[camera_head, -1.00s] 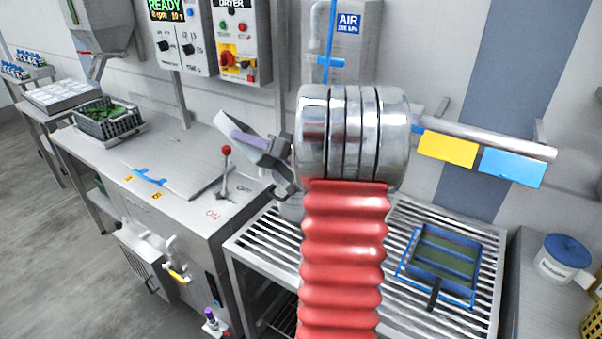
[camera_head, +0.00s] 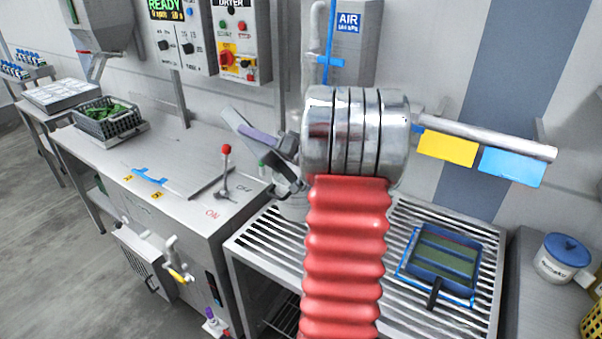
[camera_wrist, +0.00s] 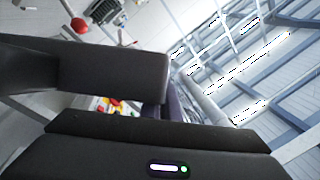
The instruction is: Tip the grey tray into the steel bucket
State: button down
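A dark grey slatted tray (camera_head: 108,127) with green leaves in it sits upright at the back left of the steel counter. My gripper (camera_head: 252,132) is above the counter's right end, well to the right of the tray and apart from it. Its grey fingers look parted, with a purple strip between them and nothing clearly held. In the wrist view, dark finger parts (camera_wrist: 158,106) cross the picture with a narrow gap between them.
A red-knobbed lever (camera_head: 226,165) stands on the counter below my gripper. A blue-framed strainer (camera_head: 443,255) lies on the slatted rack at right. A blue-lidded tub (camera_head: 562,258) is at far right. Control boxes (camera_head: 237,42) hang behind. The counter's middle is mostly clear.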

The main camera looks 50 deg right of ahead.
jog(key=shift+s+d+r+m, duration=0.2)
jog(key=shift+d+r+m, duration=0.15)
jog(key=shift+d, duration=0.1)
jog(key=shift+s+d+r+m+t+h, duration=0.3)
jog(key=shift+d+r+m+t, duration=0.15)
jog(key=shift+d+t, duration=0.15)
jog(key=shift+s+d+r+m, duration=0.2)
jog(key=shift+d+r+m, duration=0.05)
jog(key=shift+d+m, duration=0.2)
jog(key=shift+s+d+r+t, duration=0.1)
jog(key=shift+d+r+t, duration=0.05)
jog(key=shift+d+t, duration=0.15)
jog(key=d+m, duration=0.1)
jog(key=s+d+r+m+t+h, duration=0.1)
jog(key=d, duration=0.1)
jog(key=s+d+m+p, duration=0.1)
jog(key=d, duration=0.1)
jog(key=shift+s+d+r+h, duration=0.1)
jog(key=shift+s+r+h, duration=0.1)
jog(key=shift+s+h, duration=0.1)
dwell(1.0)
jog(key=shift+s+d+r+m+t+h, duration=0.1)
jog(key=shift+s+d+m+t+h, duration=0.2)
jog(key=shift+d+m, duration=0.3)
jog(key=shift+s+d+r+m+t+h, duration=0.15)
jog(key=shift+d+m+t+h, duration=0.15)
jog(key=shift+d+m, duration=0.2)
